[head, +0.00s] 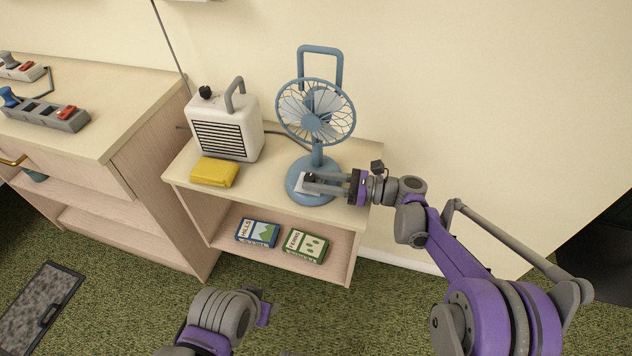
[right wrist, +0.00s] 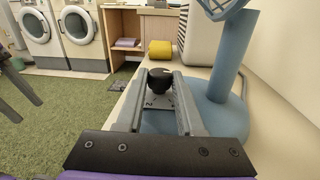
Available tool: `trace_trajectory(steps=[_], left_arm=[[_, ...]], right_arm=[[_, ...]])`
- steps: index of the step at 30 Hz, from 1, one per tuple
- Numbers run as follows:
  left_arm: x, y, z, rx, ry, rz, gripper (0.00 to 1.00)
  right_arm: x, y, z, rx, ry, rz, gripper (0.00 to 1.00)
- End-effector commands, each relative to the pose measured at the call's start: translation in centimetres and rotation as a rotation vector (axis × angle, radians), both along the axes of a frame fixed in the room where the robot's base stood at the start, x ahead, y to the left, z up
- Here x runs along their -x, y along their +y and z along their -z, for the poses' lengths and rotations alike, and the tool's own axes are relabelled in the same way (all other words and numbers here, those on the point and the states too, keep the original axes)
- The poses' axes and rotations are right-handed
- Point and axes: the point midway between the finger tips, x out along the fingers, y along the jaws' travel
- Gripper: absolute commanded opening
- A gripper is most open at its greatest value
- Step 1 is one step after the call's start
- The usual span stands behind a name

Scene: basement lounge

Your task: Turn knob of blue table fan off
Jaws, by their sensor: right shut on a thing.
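The blue table fan (head: 315,120) stands upright on the top of a small wooden shelf unit, its round base near the front right corner. Its stem and base (right wrist: 205,115) fill the right of the right wrist view. A black knob (right wrist: 160,79) sits on a light marked plate on the base. My right gripper (head: 308,183) reaches in from the right, low over the base. Its fingers (right wrist: 160,88) are shut on the knob, one on each side. In the head view the fingers largely hide the knob.
A white heater (head: 226,125) and a yellow pack (head: 214,172) stand left of the fan. Two small boxes, blue (head: 258,232) and green (head: 306,245), lie on the lower shelf. A cabinet (head: 90,110) with power strips is farther left. The wall is close behind the fan.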

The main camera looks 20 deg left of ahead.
Motion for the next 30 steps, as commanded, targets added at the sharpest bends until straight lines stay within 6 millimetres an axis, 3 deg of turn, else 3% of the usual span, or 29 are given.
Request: trace_trajectory(steps=[9, 26, 27, 30], left_arm=[[-0.07, 0.00, 0.52, 0.000, 0.001, 0.000, 0.50], [-0.08, 0.00, 0.58, 0.000, 0.002, 0.000, 0.50], [-0.08, 0.00, 0.58, 0.000, 0.002, 0.000, 0.50], [-0.08, 0.00, 0.58, 0.000, 0.002, 0.000, 0.50]], right_arm=[[-0.25, 0.05, 0.02, -0.001, 0.001, -0.124, 0.00], [-0.21, 0.12, -0.07, -0.002, 0.000, -0.151, 0.00], [-0.20, 0.12, -0.07, -0.002, 0.000, -0.151, 0.43], [-0.21, 0.12, -0.06, -0.001, 0.000, -0.151, 0.61]])
